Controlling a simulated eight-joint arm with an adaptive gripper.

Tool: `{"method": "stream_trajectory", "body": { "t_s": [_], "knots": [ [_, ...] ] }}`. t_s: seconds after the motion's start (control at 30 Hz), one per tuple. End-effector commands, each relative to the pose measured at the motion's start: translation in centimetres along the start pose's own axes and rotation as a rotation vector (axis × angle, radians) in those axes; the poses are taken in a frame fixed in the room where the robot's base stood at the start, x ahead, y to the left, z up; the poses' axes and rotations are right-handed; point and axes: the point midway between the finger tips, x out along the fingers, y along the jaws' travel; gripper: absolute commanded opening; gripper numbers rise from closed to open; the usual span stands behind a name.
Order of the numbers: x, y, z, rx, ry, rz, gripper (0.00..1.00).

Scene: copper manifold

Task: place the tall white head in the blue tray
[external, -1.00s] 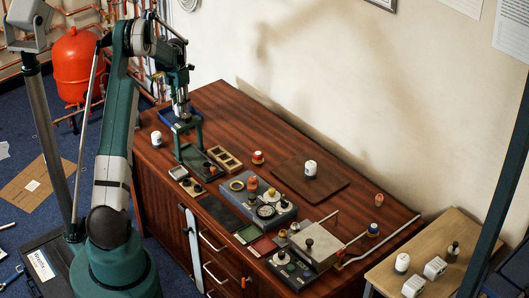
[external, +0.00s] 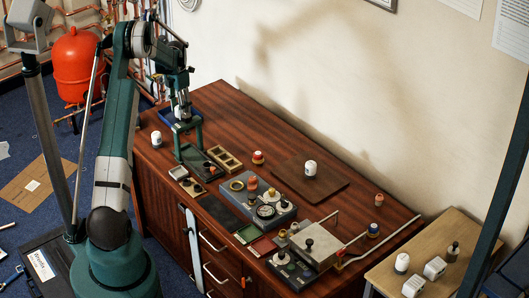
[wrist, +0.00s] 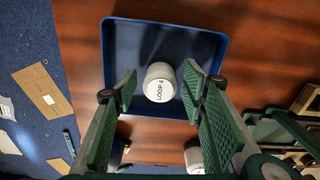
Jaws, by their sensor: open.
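A white head (wrist: 160,82) marked "LOOP 4" stands upright inside the blue tray (wrist: 116,45), seen from above in the wrist view. My gripper (wrist: 160,74) is open, with one finger on each side of the head and a visible gap to both fingers. In the external view, my gripper (external: 181,112) is low over the blue tray (external: 163,114) at the table's far left corner. There the fingers and a green frame partly hide the head and tray.
A green frame (external: 187,128) stands close in front of the tray. Another white head (external: 156,138) is on the table near its left edge, and one (external: 310,168) is on a brown board.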

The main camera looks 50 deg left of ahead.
Motion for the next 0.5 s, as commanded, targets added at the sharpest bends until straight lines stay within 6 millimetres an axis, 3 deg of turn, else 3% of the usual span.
{"method": "stream_trajectory", "body": {
  "t_s": [0.27,0.5],
  "knots": [
    [-1.0,0.0,0.0,0.0,0.0,0.0,0.41],
    [-3.9,0.0,0.0,0.0,0.0,0.0,0.41]
  ]
}}
